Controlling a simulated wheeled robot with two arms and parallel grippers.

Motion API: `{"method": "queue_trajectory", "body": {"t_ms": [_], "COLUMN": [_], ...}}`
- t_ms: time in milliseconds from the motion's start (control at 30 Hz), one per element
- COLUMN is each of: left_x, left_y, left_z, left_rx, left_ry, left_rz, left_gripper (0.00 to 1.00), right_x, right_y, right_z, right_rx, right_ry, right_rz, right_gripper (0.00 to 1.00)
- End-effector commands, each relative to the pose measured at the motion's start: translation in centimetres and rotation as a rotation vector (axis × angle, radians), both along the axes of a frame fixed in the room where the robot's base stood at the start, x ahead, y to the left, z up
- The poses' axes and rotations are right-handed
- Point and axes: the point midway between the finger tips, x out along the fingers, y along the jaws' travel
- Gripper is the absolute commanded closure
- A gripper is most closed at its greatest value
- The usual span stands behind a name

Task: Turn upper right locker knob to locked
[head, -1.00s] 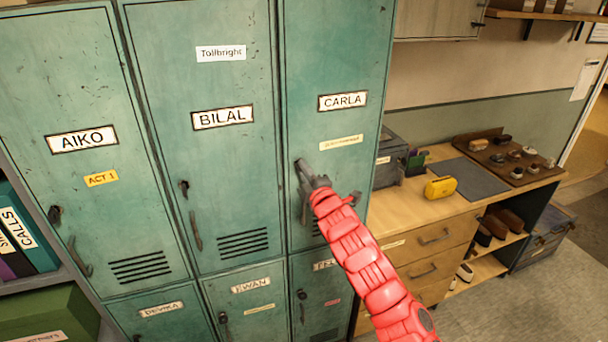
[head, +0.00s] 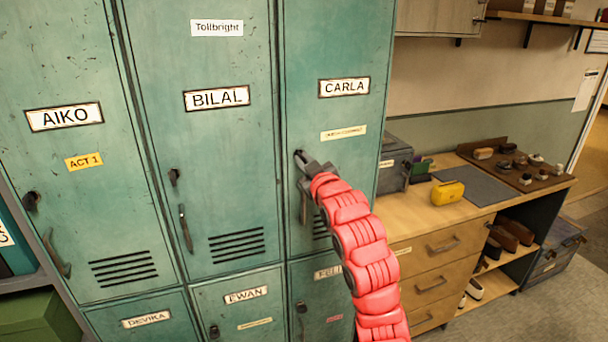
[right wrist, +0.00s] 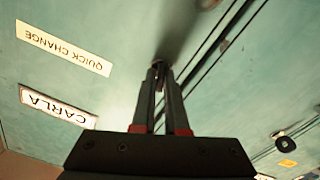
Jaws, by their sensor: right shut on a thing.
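The upper right locker is the green door (head: 335,45) labelled CARLA in the head view. Its label also shows upside down in the right wrist view (right wrist: 58,106). My right gripper (head: 301,157), on its red arm, is at the left edge of this door, below the label. In the right wrist view its two fingers (right wrist: 159,68) are close together, tips at the door, shut on the locker knob. The knob is mostly hidden by the fingers, so its turn angle cannot be read. The door is closed. My left gripper is not in view.
A door handle (head: 304,205) hangs just below my right gripper. The BILAL locker (head: 205,60) with its own knob (head: 174,177) is to the left.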

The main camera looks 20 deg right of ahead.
Motion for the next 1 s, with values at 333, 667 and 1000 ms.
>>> {"method": "queue_trajectory", "body": {"t_ms": [333, 667, 1000], "left_x": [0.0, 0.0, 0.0], "left_y": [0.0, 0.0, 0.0], "left_z": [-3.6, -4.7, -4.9], "left_rx": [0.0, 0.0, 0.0], "left_ry": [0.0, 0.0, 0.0], "left_rz": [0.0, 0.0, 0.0], "left_gripper": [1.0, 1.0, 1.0], "right_x": [0.0, 0.0, 0.0], "right_y": [0.0, 0.0, 0.0], "right_z": [-0.5, -0.2, -0.2], "right_rx": [0.279, 0.423, 0.458], "right_ry": [0.014, 0.018, 0.02], "right_rz": [0.001, 0.001, 0.0], "right_gripper": [1.0, 1.0, 1.0]}}
